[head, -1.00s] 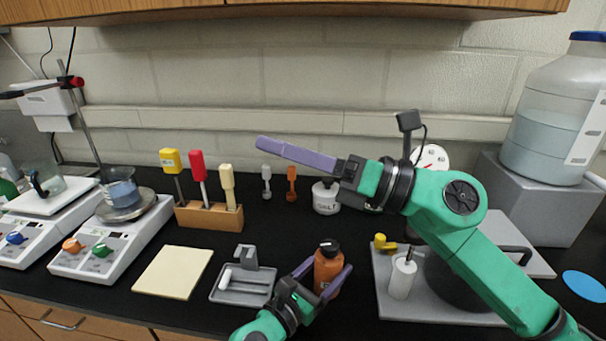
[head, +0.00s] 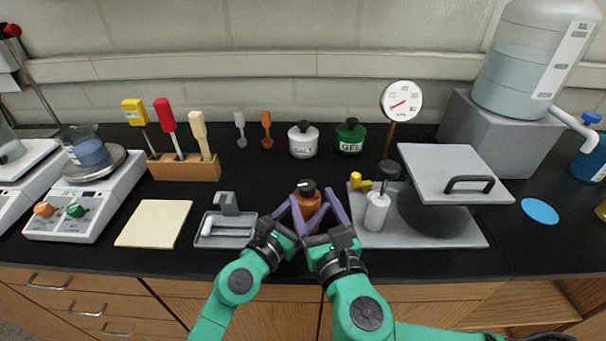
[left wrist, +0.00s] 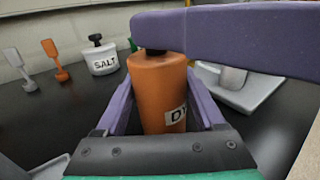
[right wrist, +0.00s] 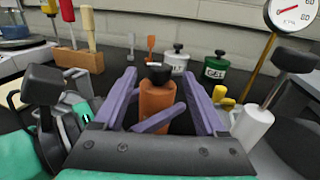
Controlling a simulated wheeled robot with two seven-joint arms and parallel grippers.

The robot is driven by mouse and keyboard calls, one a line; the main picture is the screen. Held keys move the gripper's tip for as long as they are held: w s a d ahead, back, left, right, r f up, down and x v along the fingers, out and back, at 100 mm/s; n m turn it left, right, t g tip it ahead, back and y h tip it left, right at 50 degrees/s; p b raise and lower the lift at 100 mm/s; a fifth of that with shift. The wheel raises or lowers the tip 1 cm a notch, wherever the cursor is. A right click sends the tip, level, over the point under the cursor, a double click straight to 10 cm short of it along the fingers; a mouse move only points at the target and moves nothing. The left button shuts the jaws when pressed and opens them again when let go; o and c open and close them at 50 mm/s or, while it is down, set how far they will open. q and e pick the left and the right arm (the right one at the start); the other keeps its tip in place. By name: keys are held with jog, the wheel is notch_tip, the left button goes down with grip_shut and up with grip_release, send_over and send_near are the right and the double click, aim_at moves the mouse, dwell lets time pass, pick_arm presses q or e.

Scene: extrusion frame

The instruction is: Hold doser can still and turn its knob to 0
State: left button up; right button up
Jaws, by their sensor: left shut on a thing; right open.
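The doser can is an orange-brown cylinder (head: 307,203) with a black knob (head: 306,186) on top, upright on the black bench. In the left wrist view its body (left wrist: 160,88) carries a white label, partly cut off. My left gripper (head: 298,212) is shut on the can's body. My right gripper (head: 330,205) is open at the can's right side, its purple fingers angled up near the top. In the right wrist view the knob (right wrist: 159,73) shows between the open fingers. In the left wrist view a right-gripper finger crosses in front of the knob, and the dial marks cannot be read.
A grey tray (head: 240,240) is left of the can. A grey plate with a white bottle (head: 376,212) and a dark pot with a raised square lid (head: 455,172) is at right. Salt (head: 303,142) and green (head: 350,138) jars stand behind.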

aim_at(302, 180)
jog(key=x, duration=0.8)
grip_shut()
jog(key=shift+n+y, duration=0.3)
jog(key=shift+y, duration=0.1)
jog(key=n+g+y, duration=0.1)
jog(key=n+y, duration=0.1)
jog(key=y, duration=0.1)
jog(key=a+n+g+y, duration=0.1)
jog(key=n+g+y, duration=0.1)
jog(key=shift+s+g+y, duration=0.2)
jog(key=shift+g+y, duration=0.1)
jog(key=shift+y, duration=0.1)
jog(key=shift+s+a+n+g+y, duration=0.15)
jog(key=shift+n+g+y, duration=0.55)
jog(key=shift+g, duration=0.1)
jog(key=shift+s+a+n+g+y, duration=0.1)
jog(key=shift+s+n+g+y, duration=0.05)
jog(key=shift+n+g+y, duration=0.6)
jog(key=shift+s+a+n+g+y, duration=0.15)
jog(key=shift+n+g+y, duration=0.45)
jog(key=shift+g, duration=0.25)
